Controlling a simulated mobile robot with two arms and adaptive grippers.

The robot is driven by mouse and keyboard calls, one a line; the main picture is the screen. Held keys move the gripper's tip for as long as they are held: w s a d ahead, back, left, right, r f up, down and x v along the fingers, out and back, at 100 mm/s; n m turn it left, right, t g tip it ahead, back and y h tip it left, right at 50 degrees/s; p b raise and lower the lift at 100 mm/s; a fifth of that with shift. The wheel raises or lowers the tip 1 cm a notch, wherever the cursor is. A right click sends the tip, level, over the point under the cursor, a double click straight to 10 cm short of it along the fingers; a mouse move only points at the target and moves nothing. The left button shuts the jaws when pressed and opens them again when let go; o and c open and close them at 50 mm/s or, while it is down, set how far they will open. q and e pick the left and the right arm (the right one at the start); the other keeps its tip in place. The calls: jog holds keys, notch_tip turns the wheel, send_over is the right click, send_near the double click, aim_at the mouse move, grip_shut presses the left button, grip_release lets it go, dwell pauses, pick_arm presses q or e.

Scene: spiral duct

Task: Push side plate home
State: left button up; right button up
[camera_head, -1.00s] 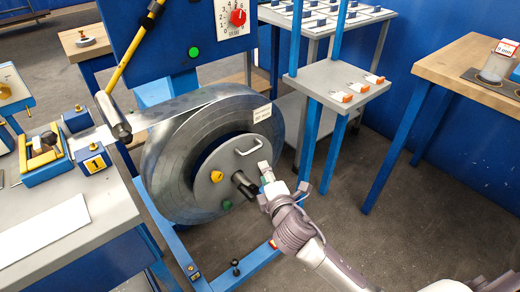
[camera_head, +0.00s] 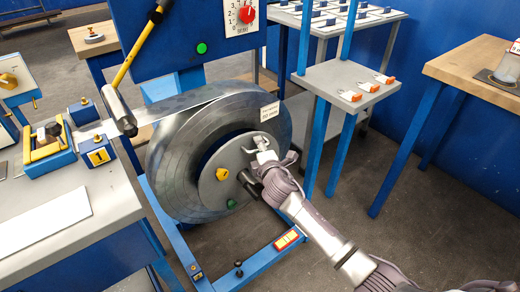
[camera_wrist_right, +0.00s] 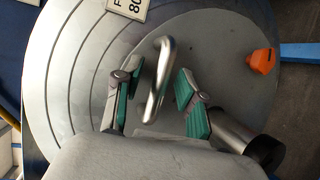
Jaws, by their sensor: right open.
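The side plate (camera_head: 213,188) is a grey disc on the face of the large metal strip coil (camera_head: 170,165); it also shows in the right wrist view (camera_wrist_right: 225,45). Its bar handle (camera_wrist_right: 160,80) stands between the spread fingers of my right gripper (camera_wrist_right: 158,97), with visible room beside each finger. In the head view my right gripper (camera_head: 262,152) is open at the handle and partly covers it. A shaft stub (camera_wrist_right: 245,138) sticks out beside the right finger. The plate carries a yellow knob (camera_head: 222,174) and a green knob (camera_head: 231,204). My left gripper is not in view.
A blue machine column (camera_head: 185,35) with a red dial stands behind the coil. A grey bench (camera_head: 60,225) is at left. A small shelf (camera_head: 335,82) with orange-ended pieces and a wooden table (camera_head: 470,70) are at right. Blue floor rails (camera_head: 250,262) run below.

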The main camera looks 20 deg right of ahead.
aim_at(252, 141)
grip_shut()
dwell(0.3)
jog(key=shift+w+a, duration=0.15)
jog(key=shift+w, duration=0.15)
jog(key=w, duration=0.2)
jog(key=w+a+b, duration=0.1)
jog(key=shift+w+a, duration=0.15)
jog(key=shift+w, duration=0.25)
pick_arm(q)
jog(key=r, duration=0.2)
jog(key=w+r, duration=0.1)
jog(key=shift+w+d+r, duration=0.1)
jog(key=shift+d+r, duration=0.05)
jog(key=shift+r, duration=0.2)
pick_arm(e)
jog(key=shift+r, duration=0.3)
